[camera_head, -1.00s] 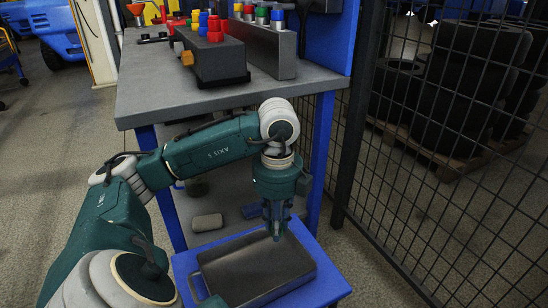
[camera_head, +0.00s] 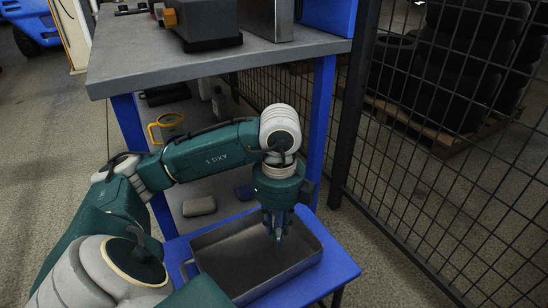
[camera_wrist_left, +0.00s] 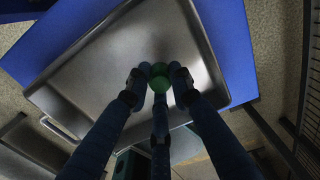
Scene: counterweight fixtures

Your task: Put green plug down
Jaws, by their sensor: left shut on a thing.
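My left gripper (camera_head: 278,232) points straight down over the grey metal tray (camera_head: 212,243), which sits on a low blue stand. In the left wrist view the fingers (camera_wrist_left: 160,78) are shut on the green plug (camera_wrist_left: 159,84), a small round green thing between the fingertips. The tray also shows there (camera_wrist_left: 85,75), below the plug, and looks empty. I cannot tell the gap between the plug and the tray floor. In the head view the plug is barely visible between the fingertips. My right gripper is not in view.
The blue stand top (camera_head: 335,262) surrounds the tray. A grey workbench (camera_head: 200,70) stands behind, with a dark block (camera_head: 208,22) on top. A black mesh fence (camera_head: 425,150) closes the right side.

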